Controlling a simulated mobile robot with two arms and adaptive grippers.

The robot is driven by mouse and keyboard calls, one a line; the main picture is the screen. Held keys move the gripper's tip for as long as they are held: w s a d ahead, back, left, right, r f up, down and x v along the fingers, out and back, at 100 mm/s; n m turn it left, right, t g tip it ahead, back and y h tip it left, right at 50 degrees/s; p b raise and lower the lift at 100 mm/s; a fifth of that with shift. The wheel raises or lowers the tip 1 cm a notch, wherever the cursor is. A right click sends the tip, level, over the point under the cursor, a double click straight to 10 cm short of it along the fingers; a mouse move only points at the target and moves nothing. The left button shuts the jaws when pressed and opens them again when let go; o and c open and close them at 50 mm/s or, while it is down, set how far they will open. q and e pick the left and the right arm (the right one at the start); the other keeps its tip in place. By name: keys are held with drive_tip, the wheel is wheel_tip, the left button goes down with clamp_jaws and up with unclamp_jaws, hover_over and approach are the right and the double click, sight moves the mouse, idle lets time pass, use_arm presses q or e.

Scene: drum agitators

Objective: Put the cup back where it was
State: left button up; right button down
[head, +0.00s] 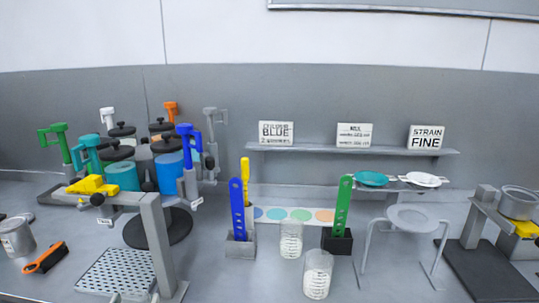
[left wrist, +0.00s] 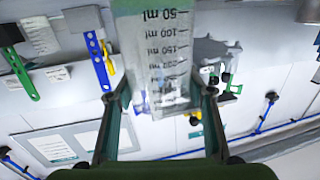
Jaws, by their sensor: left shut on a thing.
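My left gripper (left wrist: 163,92) is shut on a clear measuring cup (left wrist: 165,50) in the left wrist view. The cup has dark millilitre marks, and its upper end in the picture runs out of frame. In the head view two clear graduated cups stand out: one (head: 291,240) between the blue and green paddles, one (head: 317,275) in front of it near the bottom edge. I cannot tell whether either is the held one. I cannot make out a gripper clearly in the head view. My right gripper is not in view.
A blue paddle (head: 238,208) and a green paddle (head: 342,205) stand in holders. A strip with coloured discs (head: 300,214) lies behind. Drums (head: 168,170) and a perforated stand (head: 115,272) are left. A round-topped stand (head: 411,218) and a metal pot (head: 518,203) are right.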

use_arm(q)
drive_tip(key=s+d+h, duration=0.2)
drive_tip(key=s+d, duration=0.2)
drive_tip(key=d, duration=0.5)
drive_tip(key=s+f, duration=0.2)
drive_tip(key=s, duration=0.6)
drive_tip(key=shift+d+f+m, duration=0.15)
drive_tip(key=shift+f+m, duration=0.25)
drive_tip(key=shift+s, duration=0.1)
